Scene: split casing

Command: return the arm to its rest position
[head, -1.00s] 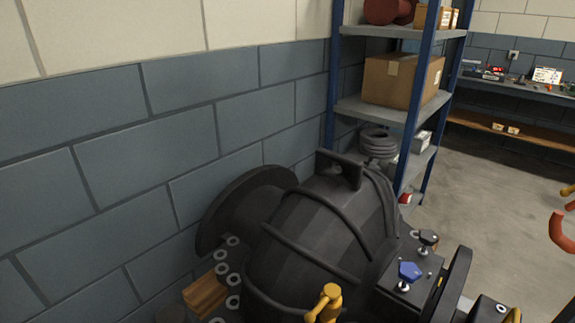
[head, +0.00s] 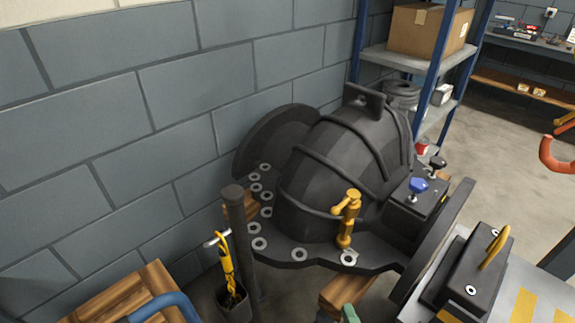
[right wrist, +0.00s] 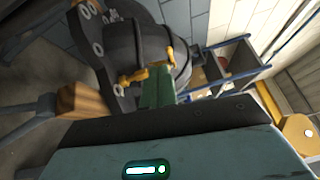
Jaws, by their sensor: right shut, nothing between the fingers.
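The black split casing (head: 330,160) stands against the wall in the middle of the head view. Its domed body rises from a flange with several pale rings. A yellow fitting (head: 347,215) stands upright on the flange's near side. In the head view only a small green tip of my right gripper (head: 350,314) shows at the bottom edge, in front of the casing. In the right wrist view, the green fingers of the right gripper (right wrist: 158,87) are together and empty, with the casing (right wrist: 135,40) beyond them. My left gripper is not in view.
A wooden crate (head: 118,295) is at the bottom left. A dark post (head: 238,235) and a holder with a yellow tool (head: 228,265) stand beside the casing. A dark block with a yellow handle (head: 468,272) is at right. Shelving (head: 425,62) stands behind; floor there is clear.

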